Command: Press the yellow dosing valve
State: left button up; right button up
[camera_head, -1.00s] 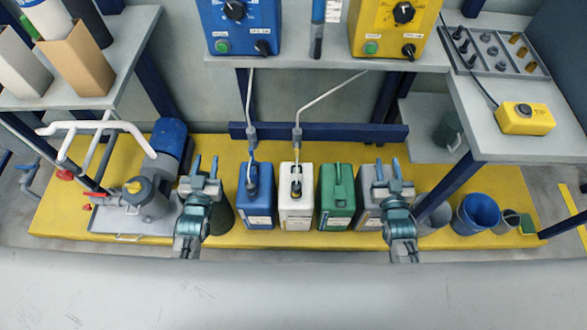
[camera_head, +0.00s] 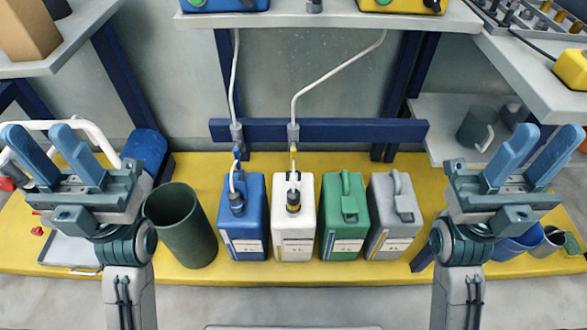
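A grey and yellow fitting, which looks like the yellow dosing valve (camera_head: 293,138), sits on the white hose in front of the blue crossbar, above the white canister (camera_head: 294,235). A similar fitting with blue, the blue valve (camera_head: 237,142), hangs to its left above the blue canister (camera_head: 242,235). My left gripper (camera_head: 42,138) is open and empty at the far left, well apart from the valves. My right gripper (camera_head: 545,140) is open and empty at the far right, also well apart from them.
A green canister (camera_head: 343,225) and a grey canister (camera_head: 396,220) stand right of the white one on the yellow platform (camera_head: 180,267). A dark green bin (camera_head: 182,230) stands left. The blue crossbar (camera_head: 350,130) runs behind. The shelf (camera_head: 325,16) overhangs above.

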aim_at(292, 235)
jog(key=j, duration=0.5)
jog(key=i+j+u, duration=0.1)
jog(key=j, duration=0.4)
jog(key=i+j, duration=0.1)
jog(key=j, duration=0.35)
jog(key=i+j+u, duration=0.1)
jog(key=j, duration=0.4)
